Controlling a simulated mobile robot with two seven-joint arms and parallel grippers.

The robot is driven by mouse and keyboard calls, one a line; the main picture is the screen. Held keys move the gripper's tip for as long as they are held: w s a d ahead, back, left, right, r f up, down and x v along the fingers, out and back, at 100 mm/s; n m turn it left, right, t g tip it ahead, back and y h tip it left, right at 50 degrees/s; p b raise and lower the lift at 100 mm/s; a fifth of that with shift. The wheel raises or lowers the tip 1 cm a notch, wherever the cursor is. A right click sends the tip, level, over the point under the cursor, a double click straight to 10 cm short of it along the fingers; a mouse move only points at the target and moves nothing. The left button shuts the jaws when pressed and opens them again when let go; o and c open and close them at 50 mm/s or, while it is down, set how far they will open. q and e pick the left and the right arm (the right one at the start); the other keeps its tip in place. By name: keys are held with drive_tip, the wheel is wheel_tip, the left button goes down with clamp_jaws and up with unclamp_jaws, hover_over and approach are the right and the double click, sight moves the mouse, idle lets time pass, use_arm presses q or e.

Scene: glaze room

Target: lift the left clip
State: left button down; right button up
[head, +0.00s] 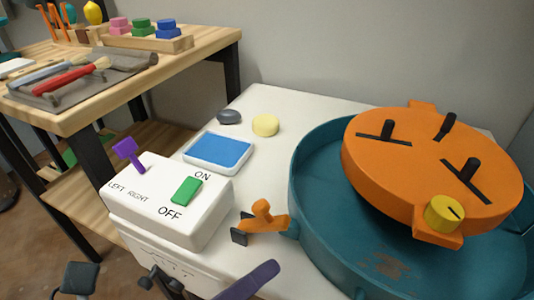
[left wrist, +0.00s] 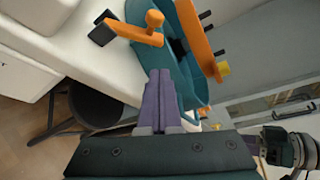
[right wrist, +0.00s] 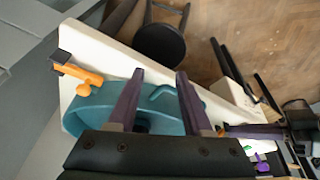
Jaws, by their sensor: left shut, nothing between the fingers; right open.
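The left clip (head: 262,218) is orange with a black end. It sits at the left rim of the teal basin (head: 312,250), its lever standing up. It also shows in the left wrist view (left wrist: 138,30). My left gripper (head: 268,268) is shut and empty, in front of the clip in the head view and apart from it. Its purple fingers (left wrist: 162,75) lie together in the left wrist view. My right gripper (right wrist: 160,75) is open and empty over the basin's side. An orange clip (right wrist: 84,78) shows there too; I cannot tell which one. The right gripper is outside the head view.
An orange disc (head: 400,165) with black slots and a yellow knob (head: 444,213) rests over the basin. A white switch box (head: 165,205), a blue sponge tray (head: 218,152) and a yellow round piece (head: 265,125) stand left of it. A black stool (left wrist: 95,105) stands on the floor.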

sight(277, 222)
use_arm(q)
drive_tip(key=shift+x, duration=1.1)
drive_tip(key=shift+w+a+r+p, duration=0.35)
drive_tip(key=shift+w+a+r, duration=0.35)
drive_tip(key=shift+w, duration=0.25)
drive_tip(key=shift+w+a+r, duration=0.1)
drive_tip(key=shift+w+a, duration=0.25)
drive_tip(key=shift+w, duration=0.2)
drive_tip(key=shift+w+a+r+n+h+b, duration=0.1)
drive_tip(key=shift+a+r+n+h+b, duration=0.1)
drive_tip(key=shift+a+n+h+b, duration=0.35)
drive_tip(key=a+n+b, duration=0.1)
drive_tip(key=n, duration=0.1)
drive_tip(key=a+n+t+h+b, duration=0.1)
drive_tip(key=b, duration=0.1)
drive_tip(key=shift+w+n, duration=0.35)
drive_tip(key=a+n+t+b, duration=0.1)
drive_tip(key=n, duration=0.1)
drive_tip(key=n+h+b, duration=0.1)
drive_tip(key=b, duration=0.1)
drive_tip(key=shift+w+a+r+n+t, duration=0.1)
drive_tip(key=shift+w+a+n+t, duration=0.2)
drive_tip(key=shift+a+n+t, duration=0.1)
drive_tip(key=shift+w+a+n+b, duration=0.1)
drive_tip(key=shift+a+n+b, duration=0.1)
drive_tip(key=shift+n+b, duration=0.2)
drive_tip(key=shift+r+t, duration=0.1)
drive_tip(key=shift+t, duration=0.2)
